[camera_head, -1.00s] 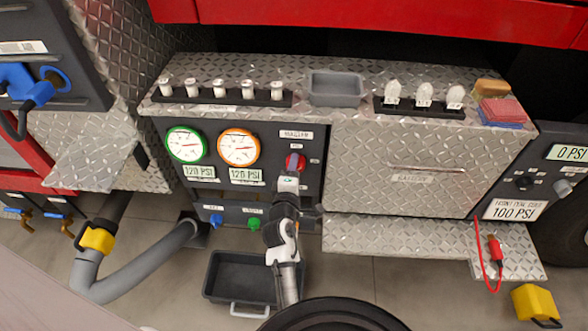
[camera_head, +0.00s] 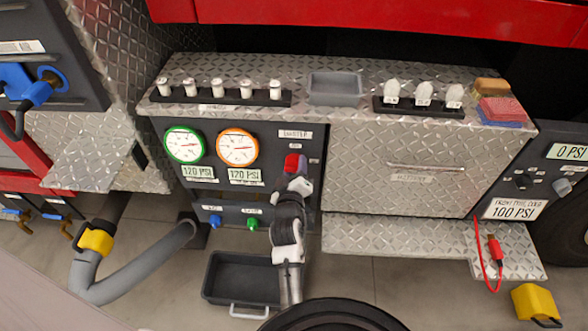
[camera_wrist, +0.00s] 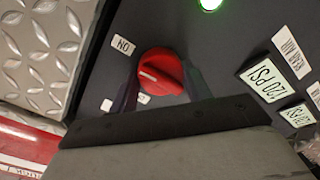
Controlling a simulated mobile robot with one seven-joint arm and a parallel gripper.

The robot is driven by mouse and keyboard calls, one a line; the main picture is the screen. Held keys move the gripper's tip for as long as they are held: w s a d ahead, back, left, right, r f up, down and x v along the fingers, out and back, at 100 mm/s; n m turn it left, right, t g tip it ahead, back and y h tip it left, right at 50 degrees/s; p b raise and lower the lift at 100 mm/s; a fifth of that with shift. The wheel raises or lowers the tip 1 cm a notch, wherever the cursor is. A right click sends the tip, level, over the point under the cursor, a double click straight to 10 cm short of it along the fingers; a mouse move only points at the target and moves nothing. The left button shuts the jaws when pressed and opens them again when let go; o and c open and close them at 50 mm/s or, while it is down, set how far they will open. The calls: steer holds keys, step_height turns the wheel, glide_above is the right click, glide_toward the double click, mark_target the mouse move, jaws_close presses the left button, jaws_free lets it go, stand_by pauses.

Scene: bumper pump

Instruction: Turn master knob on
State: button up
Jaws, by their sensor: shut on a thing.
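The red master knob (camera_head: 292,163) sits on the dark pump panel under the "MASTER" label (camera_head: 295,134). In the wrist view the knob (camera_wrist: 160,70) is round with a raised grip bar and a pale line on it. An "ON" label (camera_wrist: 122,46) is beside it, and another small label behind the fingers is partly hidden. My gripper (camera_wrist: 162,84) has one dark finger on each side of the knob and is shut on it. In the head view my gripper (camera_head: 296,178) reaches up to the knob from below and hides its lower part.
Two gauges (camera_head: 185,145) (camera_head: 237,148) are left of the knob, with blue (camera_head: 215,220) and green (camera_head: 252,223) knobs below. A dark bin (camera_head: 240,280) stands on the floor near my arm. The diamond-plate cabinet (camera_head: 395,170) is to the right.

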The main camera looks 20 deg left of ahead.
steer(key=shift+r+m, duration=0.1)
steer(key=shift+m, duration=0.2)
stand_by(0.4)
steer(key=o, duration=1)
steer(key=shift+s, duration=0.1)
